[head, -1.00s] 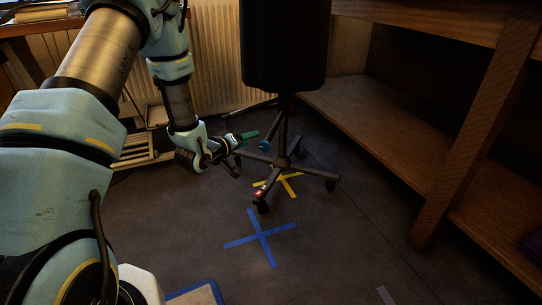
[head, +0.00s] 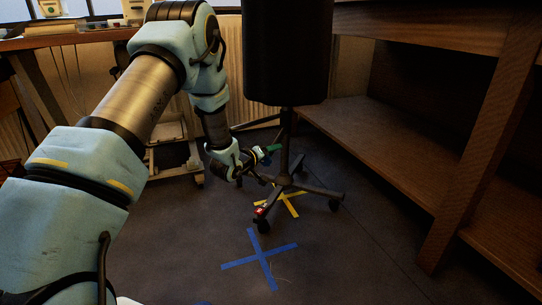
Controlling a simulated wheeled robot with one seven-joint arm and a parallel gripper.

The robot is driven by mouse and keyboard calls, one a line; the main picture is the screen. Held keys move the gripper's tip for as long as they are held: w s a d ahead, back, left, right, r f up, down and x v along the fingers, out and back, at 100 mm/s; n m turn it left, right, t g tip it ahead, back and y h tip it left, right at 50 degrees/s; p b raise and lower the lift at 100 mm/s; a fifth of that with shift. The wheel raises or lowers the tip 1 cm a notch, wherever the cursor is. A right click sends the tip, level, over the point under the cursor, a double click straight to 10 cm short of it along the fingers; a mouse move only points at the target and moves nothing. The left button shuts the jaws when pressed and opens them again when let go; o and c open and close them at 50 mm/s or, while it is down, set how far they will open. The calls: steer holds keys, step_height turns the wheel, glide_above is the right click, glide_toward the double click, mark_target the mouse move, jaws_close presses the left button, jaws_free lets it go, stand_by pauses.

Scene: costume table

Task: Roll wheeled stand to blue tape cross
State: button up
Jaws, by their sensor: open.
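The wheeled stand (head: 286,150) is upright, with a dark post, several legs on castors and a large black body (head: 287,52) on top. Its base stands over a yellow tape cross (head: 291,205). The blue tape cross (head: 261,258) lies bare on the floor in front of the stand, nearer to me. My gripper (head: 268,153) is open, with a green part at its tip, just left of the stand's post. I cannot tell whether it touches the post. The fingers are small and partly blurred against the dark stand.
A wooden shelf unit (head: 400,165) runs along the right, its post (head: 480,150) reaching the floor. A white wheeled frame (head: 172,150) and a desk (head: 70,40) stand at the back left. The dark floor around the blue cross is clear.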

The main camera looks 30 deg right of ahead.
steer(key=c, duration=0.9)
jaws_close()
